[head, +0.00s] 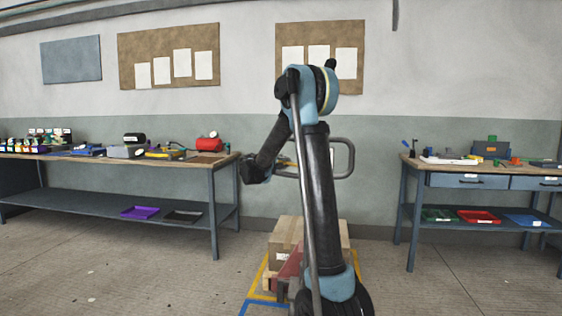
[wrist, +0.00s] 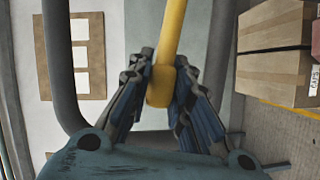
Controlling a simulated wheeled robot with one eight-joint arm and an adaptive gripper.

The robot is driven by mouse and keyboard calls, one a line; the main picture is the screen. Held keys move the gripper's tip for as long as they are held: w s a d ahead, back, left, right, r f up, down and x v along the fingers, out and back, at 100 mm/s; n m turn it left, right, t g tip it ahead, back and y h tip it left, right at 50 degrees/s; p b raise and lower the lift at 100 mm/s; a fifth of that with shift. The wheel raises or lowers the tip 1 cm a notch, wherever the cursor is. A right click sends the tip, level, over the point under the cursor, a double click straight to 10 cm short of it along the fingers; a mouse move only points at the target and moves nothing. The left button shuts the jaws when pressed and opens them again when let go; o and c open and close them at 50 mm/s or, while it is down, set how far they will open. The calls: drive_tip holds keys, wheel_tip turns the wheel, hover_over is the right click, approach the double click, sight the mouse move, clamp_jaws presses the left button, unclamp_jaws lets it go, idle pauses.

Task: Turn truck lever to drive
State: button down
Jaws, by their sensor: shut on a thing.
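The truck lever (wrist: 168,50) is a yellow bar with a rounded end, in the wrist view. My gripper (wrist: 163,88) is shut on the lever's end, with a finger on each side of it. The truck's grey handle loop (head: 349,158) shows behind my arm in the head view. The handle also shows in the wrist view (wrist: 60,60). In the head view, my arm hides much of the handle and the truck's red body (head: 289,268). I cannot tell the lever's setting.
A cardboard box (head: 285,244) sits on the truck, above yellow and blue floor lines. A workbench (head: 110,157) with tools and parts stands at the left. Another workbench (head: 415,163) with drawers stands at the right. The floor between them is mostly open.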

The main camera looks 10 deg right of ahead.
drive_tip(key=shift+a+f+n, duration=0.15)
drive_tip(key=shift+f+n, duration=0.35)
drive_tip(key=shift+f, duration=0.15)
drive_tip(key=c, duration=1.4)
unclamp_jaws()
drive_tip(key=shift+c, duration=0.2)
drive_tip(key=f+v, duration=0.1)
drive_tip(key=v, duration=1)
drive_tip(key=shift+s+a+r, duration=0.25)
drive_tip(key=shift+s+a, duration=0.05)
drive_tip(key=shift+a, duration=0.05)
